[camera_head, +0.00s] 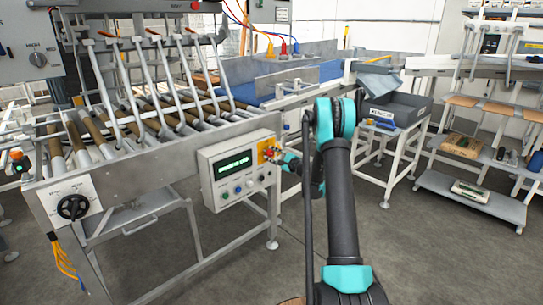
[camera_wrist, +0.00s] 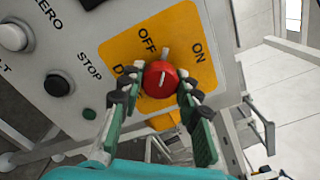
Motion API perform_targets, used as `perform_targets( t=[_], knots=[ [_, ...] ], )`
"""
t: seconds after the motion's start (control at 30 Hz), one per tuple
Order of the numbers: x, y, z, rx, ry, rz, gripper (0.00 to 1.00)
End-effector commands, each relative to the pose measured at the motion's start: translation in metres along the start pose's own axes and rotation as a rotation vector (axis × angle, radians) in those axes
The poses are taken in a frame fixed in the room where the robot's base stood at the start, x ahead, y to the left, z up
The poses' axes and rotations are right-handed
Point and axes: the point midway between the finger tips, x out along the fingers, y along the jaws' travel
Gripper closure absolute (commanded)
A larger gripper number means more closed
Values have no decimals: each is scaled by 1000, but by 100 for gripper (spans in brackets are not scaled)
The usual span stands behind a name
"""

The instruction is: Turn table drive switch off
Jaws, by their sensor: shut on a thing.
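The switch is a red round knob (camera_wrist: 160,79) on a yellow plate (camera_wrist: 125,49) marked OFF and ON. A pale pointer above it points up in the wrist view, close to the end of the word OFF; ON lies further right. My gripper (camera_wrist: 158,92) is shut on the knob, with one teal finger on each side. Part of the lower label is hidden. In the head view my gripper (camera_head: 279,158) reaches the yellow plate (camera_head: 266,150) on the right part of the grey control box (camera_head: 236,168); the knob is too small to read there.
A black knob (camera_wrist: 58,83) marked STOP, a white button (camera_wrist: 13,37) and a green button (camera_wrist: 89,113) are left of the plate. The box hangs on the roller conveyor frame (camera_head: 120,180). A bin stand (camera_head: 397,108) and shelves (camera_head: 475,185) are right. Floor between is clear.

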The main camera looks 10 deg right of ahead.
Motion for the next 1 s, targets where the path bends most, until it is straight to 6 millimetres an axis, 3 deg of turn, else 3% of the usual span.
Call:
perform_targets(
  t=[0.5, 1.0],
  knots=[
    [-1, 0, 0, -456, 0, 1, 96],
    [-1, 0, 0, -657, -1, 2, 96]
  ],
)
